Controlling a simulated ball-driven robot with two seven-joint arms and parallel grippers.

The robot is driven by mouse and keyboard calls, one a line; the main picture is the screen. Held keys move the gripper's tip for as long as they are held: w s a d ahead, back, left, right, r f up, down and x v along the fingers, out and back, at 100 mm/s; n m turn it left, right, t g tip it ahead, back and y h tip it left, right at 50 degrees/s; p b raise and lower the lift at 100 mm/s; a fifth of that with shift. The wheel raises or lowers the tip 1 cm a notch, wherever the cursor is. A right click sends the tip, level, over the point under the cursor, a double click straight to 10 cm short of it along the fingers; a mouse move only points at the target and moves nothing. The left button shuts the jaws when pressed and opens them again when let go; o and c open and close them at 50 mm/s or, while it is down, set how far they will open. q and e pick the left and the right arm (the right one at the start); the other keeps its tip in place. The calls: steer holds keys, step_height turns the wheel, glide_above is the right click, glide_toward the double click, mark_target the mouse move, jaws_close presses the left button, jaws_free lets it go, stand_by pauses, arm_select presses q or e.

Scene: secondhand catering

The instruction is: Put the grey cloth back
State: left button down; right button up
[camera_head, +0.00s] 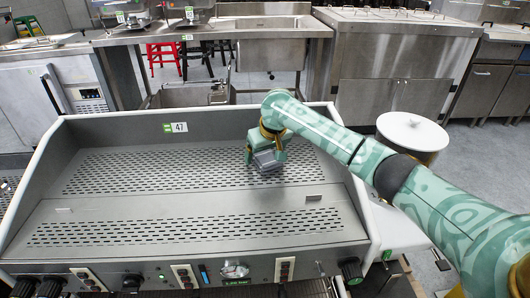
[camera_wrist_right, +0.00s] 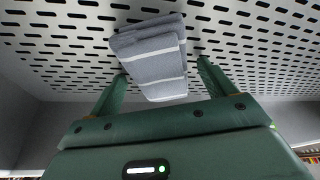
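The grey cloth (camera_head: 268,163) is folded and rests on the perforated metal top of the counter unit, right of its middle. In the right wrist view the cloth (camera_wrist_right: 155,55) shows pale stripes and lies between and beyond my fingertips. My right gripper (camera_head: 264,150) is over the cloth and partly hides it in the head view. In the wrist view its two green fingers (camera_wrist_right: 160,72) are spread wide on either side of the cloth, with a gap visible at the right finger. My left gripper is not in view.
The perforated counter (camera_head: 150,215) has a raised back wall and side walls, with knobs along its front. Its left part is clear. A white-lidded round bin (camera_head: 412,132) stands to the right, near my right arm. A steel sink bench (camera_head: 270,45) stands behind.

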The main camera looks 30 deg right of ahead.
steer(key=shift+r, duration=0.2)
arm_select(q)
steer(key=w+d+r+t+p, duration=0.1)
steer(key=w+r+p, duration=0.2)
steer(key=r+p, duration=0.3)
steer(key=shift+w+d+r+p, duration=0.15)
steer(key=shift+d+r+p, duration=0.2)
steer(key=shift+p, duration=0.7)
arm_select(e)
steer(key=v, duration=1.1)
steer(key=shift+s+r, duration=0.25)
steer(key=shift+r, duration=0.1)
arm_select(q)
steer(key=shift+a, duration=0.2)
